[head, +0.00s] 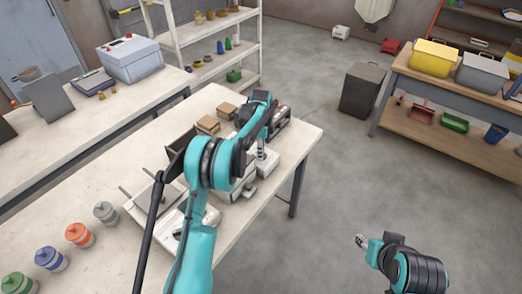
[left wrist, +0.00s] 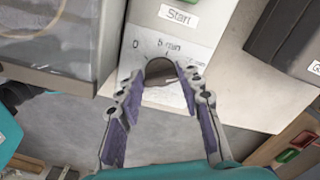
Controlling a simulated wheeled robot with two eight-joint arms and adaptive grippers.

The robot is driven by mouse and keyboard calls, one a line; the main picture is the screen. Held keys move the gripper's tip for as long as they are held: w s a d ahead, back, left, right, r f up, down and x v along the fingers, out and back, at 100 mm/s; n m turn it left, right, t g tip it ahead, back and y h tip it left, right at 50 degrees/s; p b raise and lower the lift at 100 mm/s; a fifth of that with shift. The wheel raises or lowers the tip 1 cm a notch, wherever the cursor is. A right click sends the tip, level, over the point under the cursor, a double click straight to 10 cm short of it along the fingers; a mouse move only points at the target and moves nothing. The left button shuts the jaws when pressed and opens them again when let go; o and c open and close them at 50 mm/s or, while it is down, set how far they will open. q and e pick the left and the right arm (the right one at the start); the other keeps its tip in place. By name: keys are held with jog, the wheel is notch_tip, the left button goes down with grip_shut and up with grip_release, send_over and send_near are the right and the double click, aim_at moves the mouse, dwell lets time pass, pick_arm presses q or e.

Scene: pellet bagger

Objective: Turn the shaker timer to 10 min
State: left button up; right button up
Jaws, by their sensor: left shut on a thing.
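The shaker's white front panel (left wrist: 192,48) shows in the left wrist view, with a timer scale marked 0 on the left, "5 min" at the top and a partly hidden mark on the right. The round dark timer knob (left wrist: 161,67) sits below the scale. My left gripper (left wrist: 160,78) has its two fingers on either side of the knob and is shut on it. The knob's pointer cannot be made out. In the head view my left gripper (head: 263,155) is at the bench's right end, and my arm hides much of the shaker. My right gripper (head: 364,242) is away over the floor, its fingers unclear.
A "Start" label (left wrist: 178,17) sits above the scale. A clear-walled box (left wrist: 48,45) stands left of the panel. Several lidded jars (head: 79,235) stand on the bench (head: 107,188). Open floor lies right of the bench, before a shelf table (head: 450,140).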

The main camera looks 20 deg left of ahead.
pick_arm(q)
jog(key=o, duration=1.2)
jog(key=shift+c, duration=0.2)
jog(key=shift+r, duration=0.1)
notch_tip(320, 180, up, 12)
